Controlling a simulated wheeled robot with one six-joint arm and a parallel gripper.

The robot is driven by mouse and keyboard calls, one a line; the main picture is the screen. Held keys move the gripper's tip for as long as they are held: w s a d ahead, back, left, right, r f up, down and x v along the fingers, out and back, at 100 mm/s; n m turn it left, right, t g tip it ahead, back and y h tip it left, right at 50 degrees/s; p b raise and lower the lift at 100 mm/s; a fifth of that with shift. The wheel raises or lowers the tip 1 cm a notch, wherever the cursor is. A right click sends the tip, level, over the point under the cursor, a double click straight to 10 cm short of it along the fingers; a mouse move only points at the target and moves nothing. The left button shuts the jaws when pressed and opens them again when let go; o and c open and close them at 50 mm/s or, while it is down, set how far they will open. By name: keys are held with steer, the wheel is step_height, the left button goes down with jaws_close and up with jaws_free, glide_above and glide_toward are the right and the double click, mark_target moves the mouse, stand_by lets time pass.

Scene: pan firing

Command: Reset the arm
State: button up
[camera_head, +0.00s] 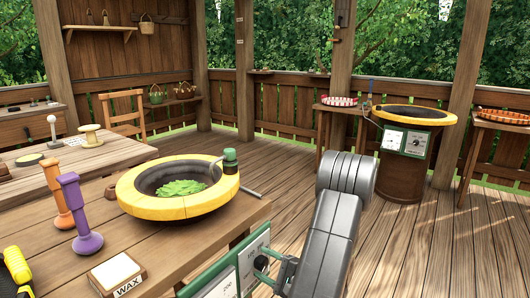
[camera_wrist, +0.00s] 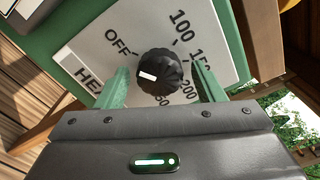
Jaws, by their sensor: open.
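My gripper (camera_wrist: 161,84) is open, with one green finger on each side of a black dial knob (camera_wrist: 160,76). Gaps show between the fingers and the knob, so it is not gripped. The knob has a white mark and sits on a white dial plate (camera_wrist: 88,52) with OFF, 100, 150 and 200 printed around it. In the head view, my gripper (camera_head: 277,268) is at the green control panel (camera_head: 226,266) at the bottom centre, low beside the wooden table. My grey arm reaches down to it from the right.
A yellow-rimmed pan (camera_head: 165,209) with green leaves is on the table (camera_head: 208,243), close left of my arm. Purple (camera_head: 80,213) and orange (camera_head: 56,195) tools and a wax block (camera_head: 117,275) stand nearby. Another yellow-rimmed pan station (camera_head: 412,114) is at the back right. The floor between is open.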

steer(key=shift+s+r+m+p, duration=0.1)
steer(key=shift+r+m+p, duration=0.05)
steer(key=shift+m+p, duration=4.2)
steer(key=p, duration=0.5)
steer(key=shift+a+m, duration=0.1)
steer(key=shift+m, duration=0.15)
steer(key=shift+f+m+p, duration=0.2)
steer(key=shift+m+p, duration=0.6)
steer(key=shift+p, duration=0.05)
